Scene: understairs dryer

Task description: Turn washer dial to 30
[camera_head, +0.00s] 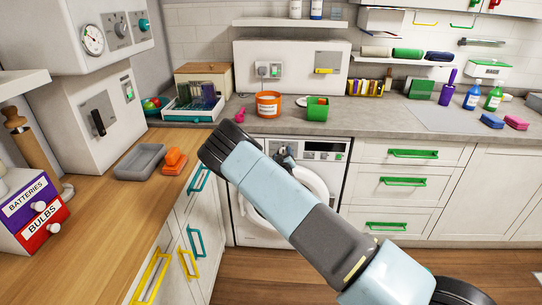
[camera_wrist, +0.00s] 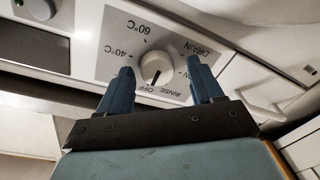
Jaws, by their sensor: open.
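The white washer (camera_head: 258,237) stands under the counter in the head view, partly covered by my arm. In the wrist view its round dial (camera_wrist: 155,67) sits on a grey plate, seen upside down. The dial's dark mark appears to point towards OFF. 60°C, 40°C, DRAIN and RINSE are readable around it; no 30 shows, and my fingers cover parts of the plate. My gripper (camera_wrist: 159,68) is open, one finger on each side of the dial, with gaps showing. I cannot tell how far the fingertips are from the panel. In the head view the dial is hidden.
The counter (camera_head: 370,115) above holds an orange tub (camera_head: 268,105) and a green box (camera_head: 317,110). Drawers with green handles (camera_head: 413,154) stand right of the washer.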

